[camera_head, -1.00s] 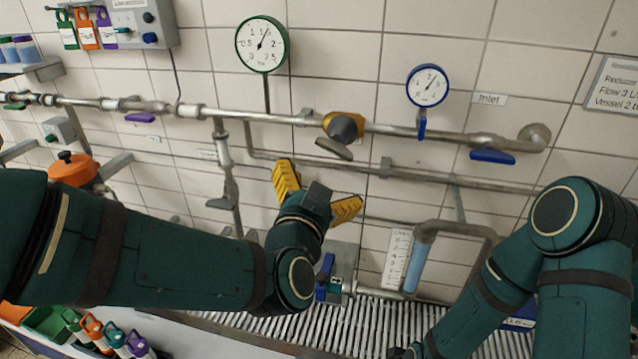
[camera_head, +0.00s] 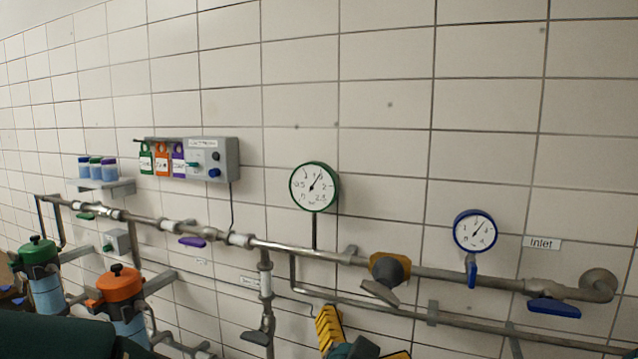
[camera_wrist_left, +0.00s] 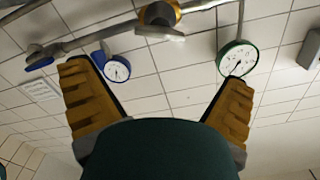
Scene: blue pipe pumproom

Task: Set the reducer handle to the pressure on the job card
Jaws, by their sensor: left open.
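The reducer (camera_head: 390,266) is a brass-coloured body on the upper pipe with a grey handle (camera_head: 380,292) tilted below it. In the left wrist view the reducer (camera_wrist_left: 160,12) is at the top edge, beyond the fingers. The green-rimmed gauge (camera_head: 314,187) stands left of it; its needle points up and slightly right. The blue-rimmed gauge (camera_head: 475,231) stands to the right. My left gripper (camera_head: 362,338) is open and empty below the reducer, its yellow fingers apart, partly cut by the bottom edge. The job card's pressure cannot be read here. My right gripper is out of view.
A blue lever (camera_head: 554,308) sits on the pipe under the Inlet label (camera_head: 543,243). A purple lever (camera_head: 192,242) and a grey box with tags (camera_head: 212,158) are at left. Orange (camera_head: 120,285) and green-topped (camera_head: 38,254) vessels stand lower left. The wall above is clear.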

